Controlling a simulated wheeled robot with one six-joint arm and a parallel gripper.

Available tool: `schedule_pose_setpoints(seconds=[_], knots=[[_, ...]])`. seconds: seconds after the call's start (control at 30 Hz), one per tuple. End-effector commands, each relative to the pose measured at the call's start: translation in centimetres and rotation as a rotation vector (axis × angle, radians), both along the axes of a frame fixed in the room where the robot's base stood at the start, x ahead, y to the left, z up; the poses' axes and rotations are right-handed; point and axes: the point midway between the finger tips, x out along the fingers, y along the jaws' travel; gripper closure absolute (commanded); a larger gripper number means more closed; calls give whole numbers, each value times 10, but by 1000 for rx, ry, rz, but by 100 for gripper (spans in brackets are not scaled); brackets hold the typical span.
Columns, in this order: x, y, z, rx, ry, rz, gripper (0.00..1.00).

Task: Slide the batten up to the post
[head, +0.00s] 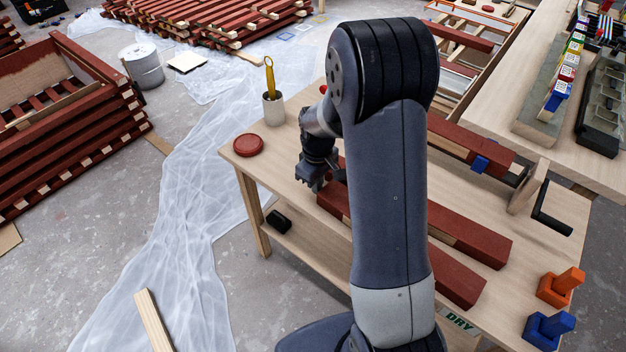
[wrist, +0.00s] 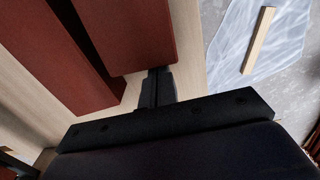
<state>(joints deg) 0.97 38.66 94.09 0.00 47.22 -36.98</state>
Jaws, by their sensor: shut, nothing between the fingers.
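Two red-painted battens lie side by side on the wooden table. The nearer batten (head: 458,285) and the farther batten (head: 482,240) are partly hidden behind my arm. My gripper (head: 318,184) is shut and empty at their left end. In the wrist view, the closed fingers (wrist: 157,88) are at the end of one batten (wrist: 128,35); I cannot tell whether they touch it. The other batten (wrist: 52,55) lies to its left.
A red round lid (head: 248,145) and a cup with a yellow-handled tool (head: 273,108) stand at the table's left end. A "DRY" label (head: 460,322) is on the front edge.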

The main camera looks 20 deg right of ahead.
Motion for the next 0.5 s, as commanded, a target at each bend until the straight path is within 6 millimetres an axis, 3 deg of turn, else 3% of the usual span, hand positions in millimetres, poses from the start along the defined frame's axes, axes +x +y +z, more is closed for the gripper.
schedule_pose_setpoints(seconds=[0.37,0.5], knots=[[-3,-2,0,0,0,-1,100],[-19,-15,-1,-1,1,-4,100]])
